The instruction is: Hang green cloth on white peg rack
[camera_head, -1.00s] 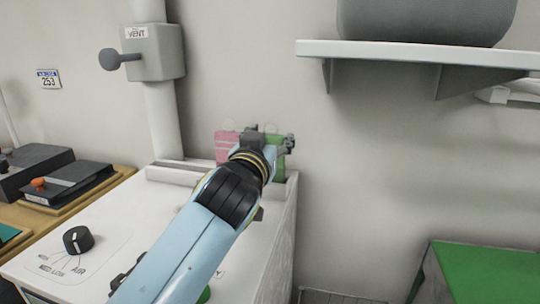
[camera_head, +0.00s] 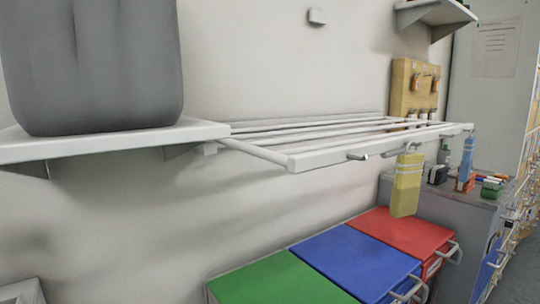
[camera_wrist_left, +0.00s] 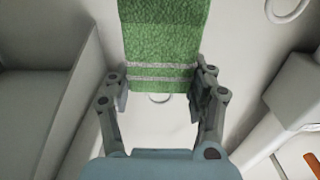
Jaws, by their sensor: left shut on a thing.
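In the left wrist view my left gripper (camera_wrist_left: 158,92) is shut on a green cloth (camera_wrist_left: 163,35). The cloth has pale stripes near its lower edge, and its far end runs out of the picture. The white peg rack (camera_head: 390,142) shows in the head view, fixed to the wall with several bars and metal pegs along its front edge. A yellow cloth (camera_head: 406,185) and a blue cloth (camera_head: 466,160) hang from its front. The peg to the left of the yellow cloth (camera_head: 358,156) is bare. Neither of my grippers shows in the head view.
A white shelf (camera_head: 90,143) with a big grey container (camera_head: 95,65) adjoins the rack on the left. Below stand bins with green (camera_head: 275,282), blue (camera_head: 355,262) and red (camera_head: 405,232) lids. A grey cabinet with small items stands at the right.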

